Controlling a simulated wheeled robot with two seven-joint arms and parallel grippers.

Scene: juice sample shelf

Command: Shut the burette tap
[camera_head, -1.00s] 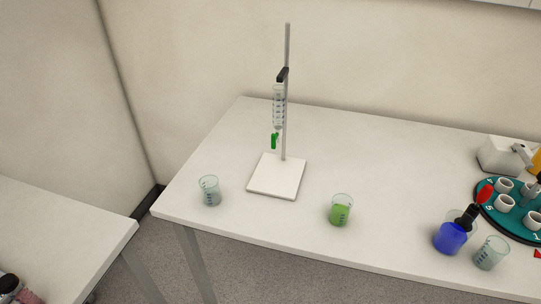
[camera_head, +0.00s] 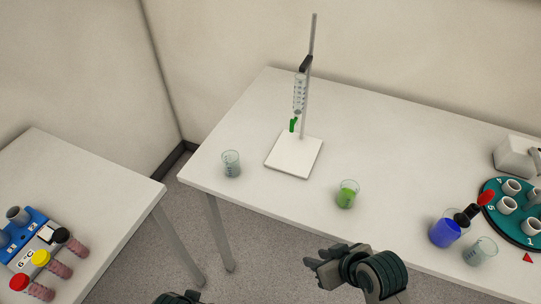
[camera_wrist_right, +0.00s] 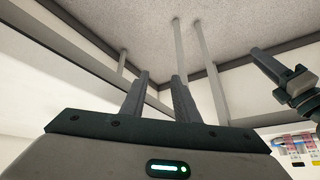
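The burette (camera_head: 299,92) is a clear graduated tube clamped to a grey rod (camera_head: 308,100) on a white base plate (camera_head: 295,156). Its green tap (camera_head: 293,125) is at the tube's lower end, its handle looking roughly upright. My right gripper (camera_head: 318,264) is in front of the table, well short of the burette, low and to its right. The right wrist view shows its two fingers (camera_wrist_right: 160,78) apart with nothing between them. My left gripper (camera_head: 180,298) only just shows at the bottom edge; its fingers are unclear.
An empty beaker (camera_head: 231,164) stands left of the base plate, and a green-filled beaker (camera_head: 347,194) to its right. A blue flask (camera_head: 445,233), another beaker (camera_head: 481,251) and a teal carousel (camera_head: 492,213) are farther right. A side table (camera_head: 75,190) holds a blue rack.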

